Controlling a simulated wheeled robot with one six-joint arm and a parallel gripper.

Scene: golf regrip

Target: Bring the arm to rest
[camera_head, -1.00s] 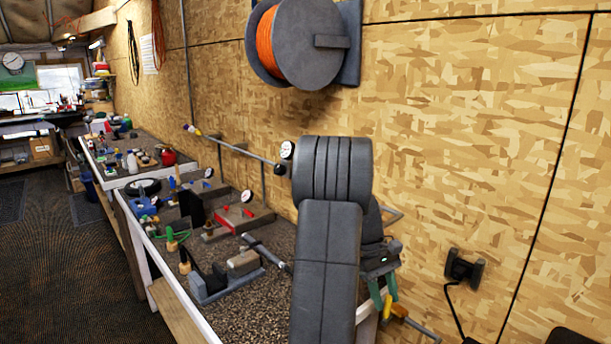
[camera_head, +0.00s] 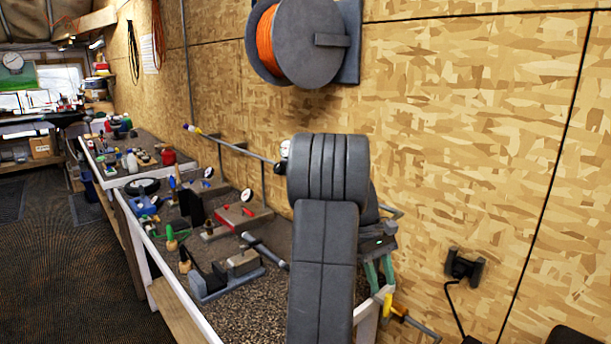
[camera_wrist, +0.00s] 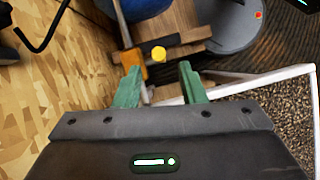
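My arm rises in the middle of the head view and hides part of the bench behind it. My gripper (camera_head: 378,277) hangs just right of the arm with its green fingers pointing down. In the wrist view my gripper (camera_wrist: 159,68) shows two green fingers standing well apart with nothing held between them. Beyond the fingertips are an orange-yellow bar (camera_wrist: 132,62) and a yellow round end (camera_wrist: 158,53). I cannot tell their exact distance from the fingers.
The workbench (camera_head: 245,320) runs along the wooden wall (camera_head: 480,130), carrying a vise (camera_head: 225,277), a red-handled tool (camera_head: 240,215) and several small items. A hose reel (camera_head: 310,45) hangs above my arm. A black wall fitting (camera_head: 463,267) is at right.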

